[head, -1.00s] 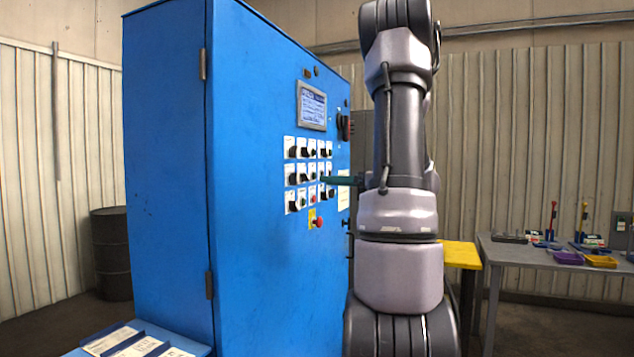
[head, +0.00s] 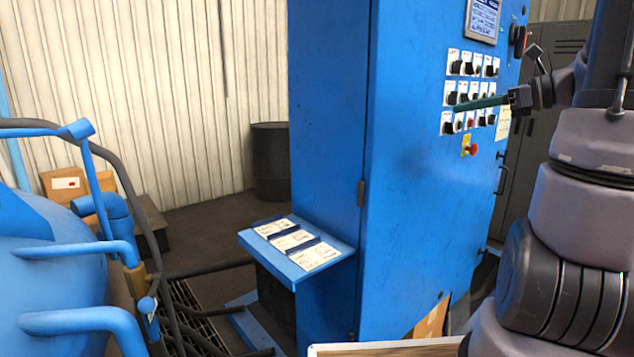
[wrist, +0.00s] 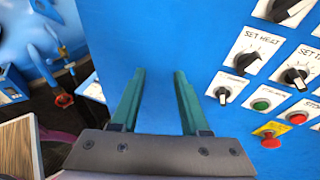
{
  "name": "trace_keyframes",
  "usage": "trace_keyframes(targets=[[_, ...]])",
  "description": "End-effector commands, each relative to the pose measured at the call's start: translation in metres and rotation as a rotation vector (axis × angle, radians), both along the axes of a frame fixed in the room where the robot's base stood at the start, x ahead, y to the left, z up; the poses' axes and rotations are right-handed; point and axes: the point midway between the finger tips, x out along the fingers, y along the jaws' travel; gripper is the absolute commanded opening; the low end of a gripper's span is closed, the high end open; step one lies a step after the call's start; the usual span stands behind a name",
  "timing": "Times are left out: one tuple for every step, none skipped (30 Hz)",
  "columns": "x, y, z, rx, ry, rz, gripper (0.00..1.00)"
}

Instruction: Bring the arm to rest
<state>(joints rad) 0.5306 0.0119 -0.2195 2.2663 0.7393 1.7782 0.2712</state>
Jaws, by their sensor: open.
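My gripper (wrist: 158,100) is open and empty in the wrist view, its two green fingers apart with the blue cabinet face behind them. In the head view my gripper (head: 478,104) reaches from the right in front of the knob panel on the blue cabinet (head: 420,190). In the wrist view a black knob (wrist: 223,95) and a green button (wrist: 261,104) lie to the right of the fingers. I cannot tell whether the fingers touch the panel. My arm stands at the right of the head view, partly cut off.
A red emergency button (head: 472,149) sits below the knobs. A blue shelf (head: 335,252) with labelled cards juts from the cabinet's left side. A blue rounded vessel (head: 45,270) with pipes fills the left. A dark drum (head: 270,160) stands at the back wall, with bare floor nearby.

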Motion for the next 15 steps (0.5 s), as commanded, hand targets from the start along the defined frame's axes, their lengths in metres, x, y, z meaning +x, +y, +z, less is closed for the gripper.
trace_keyframes(targets=[[-0.017,0.032,0.000,-0.131,-0.035,0.102,0.45],[-0.028,0.047,-0.004,-0.216,-0.057,0.163,0.45],[-0.042,0.065,-0.008,-0.328,-0.090,0.240,0.45],[-0.053,0.075,-0.012,-0.412,-0.118,0.298,0.45],[-0.063,0.085,-0.016,-0.495,-0.149,0.355,0.45],[-0.077,0.095,-0.021,-0.607,-0.195,0.430,0.45],[-0.086,0.101,-0.024,-0.691,-0.233,0.485,0.45],[-0.095,0.106,-0.027,-0.777,-0.274,0.538,0.45],[-0.106,0.110,-0.030,-0.889,-0.333,0.607,0.45],[-0.113,0.113,-0.032,-0.974,-0.380,0.657,0.45],[-0.120,0.114,-0.033,-1.055,-0.427,0.703,0.45],[-0.127,0.115,-0.033,-1.162,-0.492,0.760,0.45],[-0.131,0.115,-0.033,-1.237,-0.540,0.799,0.45],[-0.135,0.115,-0.032,-1.306,-0.585,0.833,0.45],[-0.139,0.115,-0.030,-1.394,-0.646,0.874,0.45]])
